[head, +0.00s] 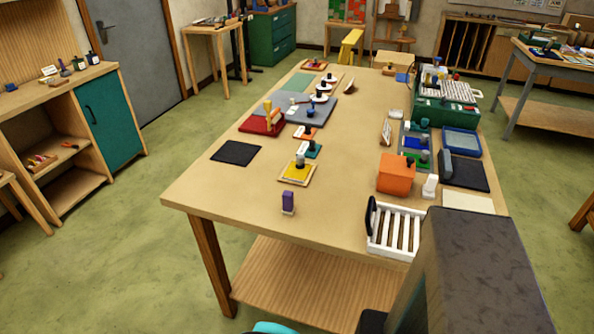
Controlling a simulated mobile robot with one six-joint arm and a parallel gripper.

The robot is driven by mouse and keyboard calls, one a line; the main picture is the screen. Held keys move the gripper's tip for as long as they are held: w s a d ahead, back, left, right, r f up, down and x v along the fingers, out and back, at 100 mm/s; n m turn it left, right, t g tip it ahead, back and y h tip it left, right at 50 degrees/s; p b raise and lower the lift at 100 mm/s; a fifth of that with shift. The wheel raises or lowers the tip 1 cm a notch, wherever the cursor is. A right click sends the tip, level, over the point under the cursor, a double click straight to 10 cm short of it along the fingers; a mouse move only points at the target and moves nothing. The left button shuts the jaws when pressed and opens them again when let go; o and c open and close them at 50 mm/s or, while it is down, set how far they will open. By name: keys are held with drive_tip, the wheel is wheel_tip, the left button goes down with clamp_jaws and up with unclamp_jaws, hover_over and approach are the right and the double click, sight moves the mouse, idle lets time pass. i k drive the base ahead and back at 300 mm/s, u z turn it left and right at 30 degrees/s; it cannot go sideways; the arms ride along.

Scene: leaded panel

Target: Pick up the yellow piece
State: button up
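A flat yellow piece (289,174) lies on a small pale wooden board on the table, left of the middle. A grey-black knob (300,160) stands up from it. A teal piece (315,154) with a dark knob and an orange piece (303,134) lie just behind it. My gripper is not visible. A large dark grey part, likely my own arm, fills the lower right and hides the table's near right corner.
A purple block (288,203) stands near the front edge. A white slatted rack (383,241), an orange box (395,174) and a green case (444,116) line the right side. A black mat (236,153) lies left. The table (335,190) is clear between the yellow piece and the orange box.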

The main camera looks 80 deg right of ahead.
sight(298, 172)
drive_tip(key=u, duration=0.1)
drive_tip(key=k, duration=0.95)
drive_tip(key=z, duration=0.35)
drive_tip(key=i, duration=0.5)
